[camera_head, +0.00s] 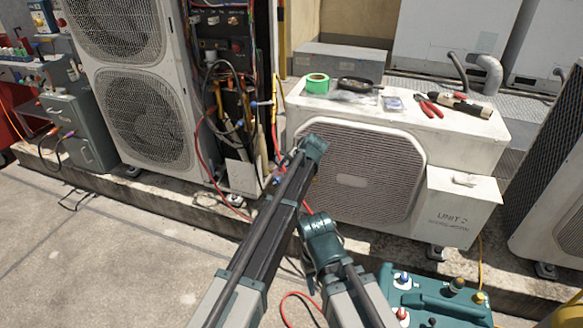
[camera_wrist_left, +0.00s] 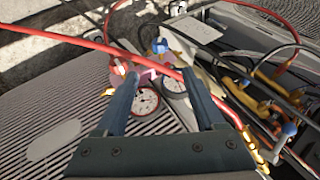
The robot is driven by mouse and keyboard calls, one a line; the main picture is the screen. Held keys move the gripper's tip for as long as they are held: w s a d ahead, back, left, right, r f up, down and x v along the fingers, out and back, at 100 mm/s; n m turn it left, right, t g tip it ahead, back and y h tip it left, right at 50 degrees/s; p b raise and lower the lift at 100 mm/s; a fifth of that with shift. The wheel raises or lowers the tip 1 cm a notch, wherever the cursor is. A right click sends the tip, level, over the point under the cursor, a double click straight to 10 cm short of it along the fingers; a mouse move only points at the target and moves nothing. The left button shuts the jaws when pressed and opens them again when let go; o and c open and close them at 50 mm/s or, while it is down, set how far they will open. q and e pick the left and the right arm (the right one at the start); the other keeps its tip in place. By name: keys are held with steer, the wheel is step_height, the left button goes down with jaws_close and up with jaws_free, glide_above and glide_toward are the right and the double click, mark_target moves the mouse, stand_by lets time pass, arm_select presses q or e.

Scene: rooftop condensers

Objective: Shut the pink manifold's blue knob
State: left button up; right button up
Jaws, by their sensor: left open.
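In the left wrist view, the pink manifold (camera_wrist_left: 149,72) lies beyond and between my fingers, with two round white-faced gauges, the nearer one (camera_wrist_left: 145,101) beside the left finger. Its blue knob (camera_wrist_left: 160,46) shows past the fingertips, toward the top. My left gripper (camera_wrist_left: 160,74) is open, with nothing seen held between its fingers. A red hose crosses over the manifold and the fingers hide parts of it. In the head view my left gripper (camera_head: 292,160) is at the gap beside the UNIT 2 condenser, and the manifold is mostly hidden there.
The UNIT 2 condenser (camera_head: 365,172) stands just right of the gripper, with green tape (camera_head: 317,83) and red-handled pliers (camera_head: 431,107) on top. An open panel with many cables (camera_head: 232,95) is to the left. Hoses crowd the right of the wrist view.

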arm_select(q)
steer(key=n+t+h+b, duration=0.2)
steer(key=n+h+b, duration=0.8)
steer(key=h+b, duration=1.45)
glide_toward(274, 182)
steer(key=w+d+r+y+b, duration=0.1)
steer(key=d, duration=0.2)
steer(key=w+d+r+y+b, duration=0.1)
steer(key=d+y+b, duration=0.1)
steer(key=d, duration=0.1)
steer(key=w+d+r+y+b, duration=0.1)
steer(key=w+d+b, duration=0.1)
steer(key=d, duration=0.1)
steer(key=shift+d+r+y, duration=0.25)
steer(key=shift+d+r, duration=0.05)
steer(key=shift+d, duration=0.1)
jaws_close()
